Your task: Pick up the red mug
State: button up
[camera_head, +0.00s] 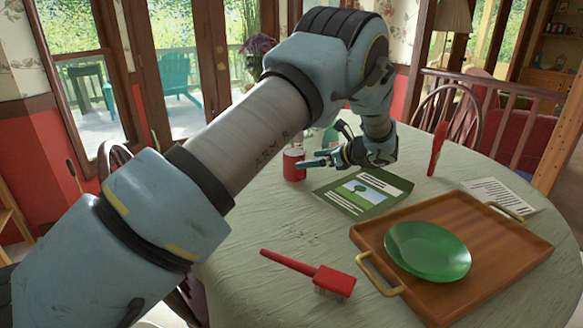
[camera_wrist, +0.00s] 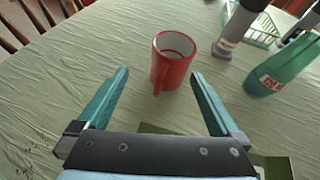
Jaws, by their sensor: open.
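The red mug (camera_wrist: 172,66) stands upright on the green cloth-covered table, just ahead of my gripper in the wrist view. Its handle points toward my gripper, and its white inside shows. In the head view the red mug (camera_head: 294,165) is at the far side of the table, partly hidden by my arm. My gripper (camera_wrist: 158,78) is open and empty, with its teal fingers spread on either side of the handle's line. In the head view my gripper (camera_head: 312,163) is beside the mug, at its right; whether it touches is unclear.
A teal bottle (camera_wrist: 272,75), a grey-and-black cylinder (camera_wrist: 240,30) and a light green basket (camera_wrist: 262,32) stand right of the mug. A green book (camera_head: 362,193), a red brush (camera_head: 318,278) and a wooden tray (camera_head: 500,275) with a green plate (camera_head: 428,250) lie nearer.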

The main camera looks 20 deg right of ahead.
jog(key=shift+m+t, duration=0.4)
jog(key=p+x, duration=0.1)
jog(key=x, duration=0.2)
jog(key=d+p+x, duration=0.1)
jog(key=x, duration=0.2)
jog(key=p+x, duration=0.1)
jog(key=x, duration=0.3)
jog(key=shift+w+d+f, duration=0.3)
jog(key=shift+d+f, duration=0.05)
jog(key=shift+d, duration=0.05)
jog(key=shift+c, duration=0.2)
jog(key=c, duration=1.2)
jog(key=shift+c, duration=0.6)
jog(key=shift+r, duration=0.15)
